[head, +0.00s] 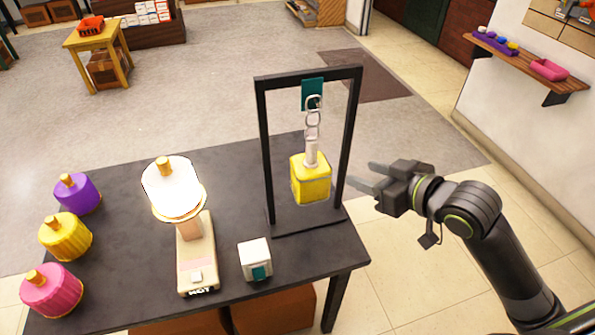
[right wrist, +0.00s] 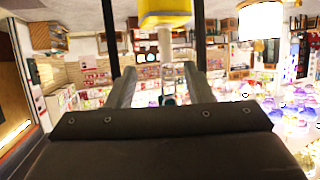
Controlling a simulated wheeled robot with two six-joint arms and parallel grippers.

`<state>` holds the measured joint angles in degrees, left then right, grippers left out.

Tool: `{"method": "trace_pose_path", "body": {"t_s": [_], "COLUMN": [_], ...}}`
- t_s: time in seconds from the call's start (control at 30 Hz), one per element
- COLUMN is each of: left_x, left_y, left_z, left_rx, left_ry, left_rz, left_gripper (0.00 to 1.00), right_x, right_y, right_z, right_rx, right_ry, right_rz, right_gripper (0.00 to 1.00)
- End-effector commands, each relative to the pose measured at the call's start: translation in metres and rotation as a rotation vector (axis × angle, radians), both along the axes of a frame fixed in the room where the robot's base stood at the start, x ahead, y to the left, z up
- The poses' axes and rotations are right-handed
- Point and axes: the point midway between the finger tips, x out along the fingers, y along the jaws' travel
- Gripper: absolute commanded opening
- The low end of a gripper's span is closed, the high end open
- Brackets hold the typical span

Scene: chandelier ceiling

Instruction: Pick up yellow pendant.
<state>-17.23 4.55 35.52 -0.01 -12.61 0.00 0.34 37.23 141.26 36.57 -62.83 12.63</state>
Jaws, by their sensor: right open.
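The yellow pendant (head: 311,180) is a yellow block with a pale stem, hanging upright by a chain from the top bar of a black frame (head: 353,110). My right gripper (head: 364,180) is open and empty, just right of the frame, with its fingers pointing left toward the pendant. In the right wrist view, the yellow pendant (right wrist: 165,12) is at the top edge, with its pale stem running down between the fingertips of the right gripper (right wrist: 160,78). The fingers appear apart from the stem. My left gripper is not in view.
The frame stands on a dark table (head: 120,230). A lit white lamp (head: 173,190) on a stand and a small white box (head: 255,259) are left of it. Purple (head: 77,193), yellow (head: 65,237) and pink (head: 52,291) shades line the left side. A wall shelf (head: 530,65) is at upper right.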

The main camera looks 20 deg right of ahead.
Motion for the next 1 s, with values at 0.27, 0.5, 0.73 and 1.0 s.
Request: {"method": "trace_pose_path", "body": {"t_s": [0.27, 0.5, 0.73, 1.0], "left_x": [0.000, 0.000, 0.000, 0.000], "left_y": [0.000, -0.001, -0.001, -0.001], "left_z": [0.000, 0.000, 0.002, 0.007], "left_rx": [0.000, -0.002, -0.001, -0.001], "left_ry": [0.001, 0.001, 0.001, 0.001], "left_rz": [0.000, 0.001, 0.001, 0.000], "left_gripper": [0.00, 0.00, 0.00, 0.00], "right_x": [0.005, 0.029, 0.056, 0.090], "right_y": [0.011, 0.022, 0.035, 0.049], "right_z": [0.003, -0.007, -0.020, -0.035], "right_rx": [-0.002, 0.000, 0.000, -0.004], "right_ry": [-0.011, -0.009, -0.009, -0.008], "right_rz": [0.020, 0.019, 0.021, 0.019], "right_gripper": [0.47, 0.47, 0.47, 0.47]}}
